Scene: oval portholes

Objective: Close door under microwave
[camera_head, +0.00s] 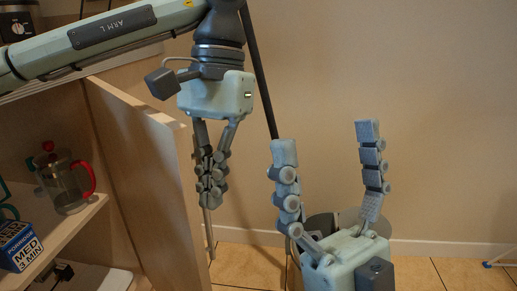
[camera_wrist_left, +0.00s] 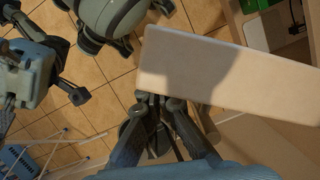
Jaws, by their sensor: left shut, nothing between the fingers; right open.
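A wooden cabinet door (camera_head: 150,180) stands open on the left, its free edge toward me. It seems to be the pale panel (camera_wrist_left: 225,75) in the left wrist view. My left gripper (camera_head: 210,200) is shut and empty, pointing down just right of the door's free edge. In the left wrist view its fingertips (camera_wrist_left: 160,98) are at the panel's near left corner; I cannot tell if they touch it. My right gripper (camera_head: 328,180) is open and empty, pointing up, right of the door and apart from it. No microwave is clearly recognisable.
Inside the open cabinet, a glass press with a red handle (camera_head: 68,185) and a blue popcorn box (camera_head: 20,246) stand on a shelf (camera_head: 75,228). A dark appliance (camera_head: 17,24) shows at the top left. Tiled floor (camera_head: 445,272) and a bare wall (camera_head: 450,120) lie to the right.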

